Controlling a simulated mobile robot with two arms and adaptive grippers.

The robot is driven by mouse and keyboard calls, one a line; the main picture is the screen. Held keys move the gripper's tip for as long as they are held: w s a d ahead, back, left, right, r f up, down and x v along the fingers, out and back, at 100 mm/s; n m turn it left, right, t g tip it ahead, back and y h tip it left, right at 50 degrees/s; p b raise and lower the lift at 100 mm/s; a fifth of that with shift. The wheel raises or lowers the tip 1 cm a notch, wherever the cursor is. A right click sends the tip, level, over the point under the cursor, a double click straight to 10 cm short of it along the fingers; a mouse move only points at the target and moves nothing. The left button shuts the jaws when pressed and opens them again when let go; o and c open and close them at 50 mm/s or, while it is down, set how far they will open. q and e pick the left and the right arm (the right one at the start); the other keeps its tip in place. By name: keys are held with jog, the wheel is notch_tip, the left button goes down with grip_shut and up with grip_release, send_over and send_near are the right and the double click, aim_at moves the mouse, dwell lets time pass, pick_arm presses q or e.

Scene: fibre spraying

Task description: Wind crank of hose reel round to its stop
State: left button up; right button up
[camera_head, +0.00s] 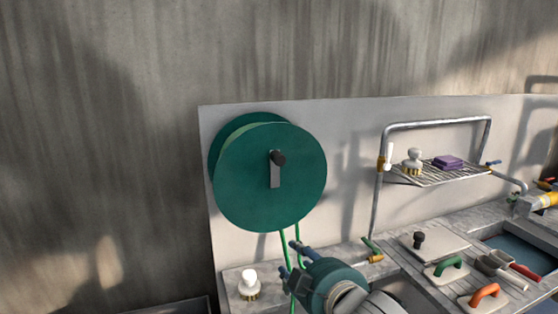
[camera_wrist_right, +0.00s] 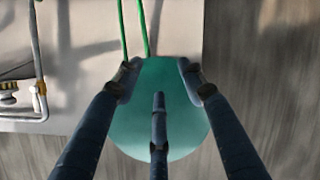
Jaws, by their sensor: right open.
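The hose reel (camera_head: 245,195) is a green disc mounted on a pale wall panel. Its crank (camera_head: 275,178) is a short grey arm with a dark knob (camera_head: 278,157) at its upper end, pointing up. My right gripper (camera_head: 289,259) is below the reel, open and empty, with dark fingers apart from the crank. In the right wrist view the fingers (camera_wrist_right: 160,85) are spread, with the green reel (camera_wrist_right: 185,130) beyond them; I cannot make out the crank there. My left gripper is not in view.
Green hose (camera_head: 284,247) hangs from the reel behind my right gripper. A white-topped brush (camera_head: 248,282) stands on the counter to the left. A wire shelf (camera_head: 437,178) with a brush and purple block is at right. Boards with handles and a sink lie front right.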

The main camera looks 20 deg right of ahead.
aim_at(280, 160)
notch_tip(280, 160, up, 18)
jog(key=w+n+t, duration=0.2)
jog(key=w+t, duration=0.1)
jog(key=t, duration=0.1)
jog(key=w+p, duration=0.1)
jog(key=w, duration=0.5)
jog(key=w+p, duration=0.1)
jog(key=w, duration=0.2)
jog(key=shift+r+p, duration=0.25)
jog(key=shift+p, duration=0.1)
jog(key=shift+w+f, duration=0.15)
jog(key=shift+w, duration=0.5)
grip_shut()
